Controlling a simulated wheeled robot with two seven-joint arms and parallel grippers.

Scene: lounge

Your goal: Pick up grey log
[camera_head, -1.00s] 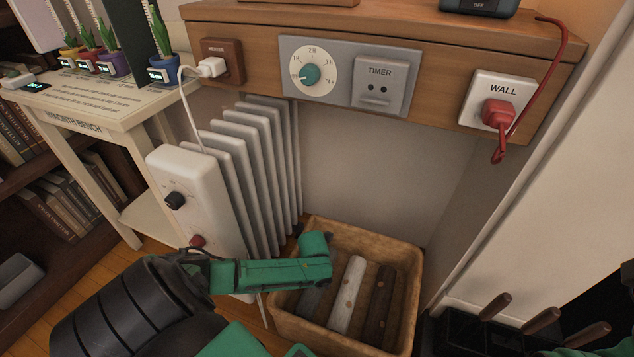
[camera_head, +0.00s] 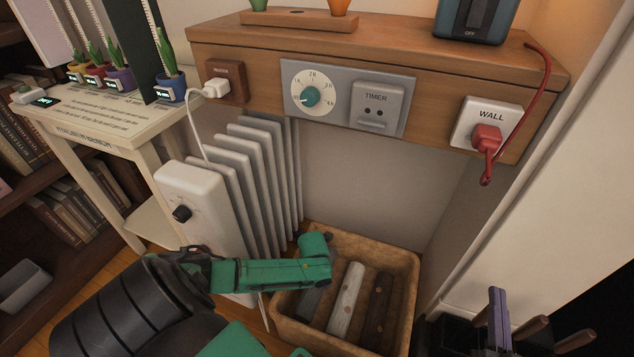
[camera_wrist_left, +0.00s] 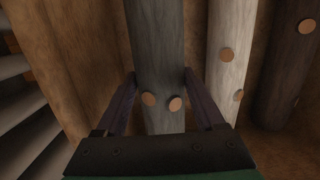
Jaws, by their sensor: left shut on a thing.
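The grey log (camera_head: 311,301) lies at the left side of the tan basket (camera_head: 407,285), partly hidden under my left arm. In the left wrist view the grey log (camera_wrist_left: 156,45) runs between the two fingers of my left gripper (camera_wrist_left: 158,75), which is shut on it from both sides. In the head view the left fingers are hidden behind the green wrist. My right gripper (camera_head: 497,297) shows purple fingers at the lower right, apart from the basket; its opening is unclear.
A pale log (camera_head: 346,299) and a dark brown log (camera_head: 377,308) lie beside the grey one. A white heater (camera_head: 205,205) stands left of the basket. A wooden shelf (camera_head: 440,98) overhangs behind. A dark holder with wooden handles (camera_head: 533,328) is at the lower right.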

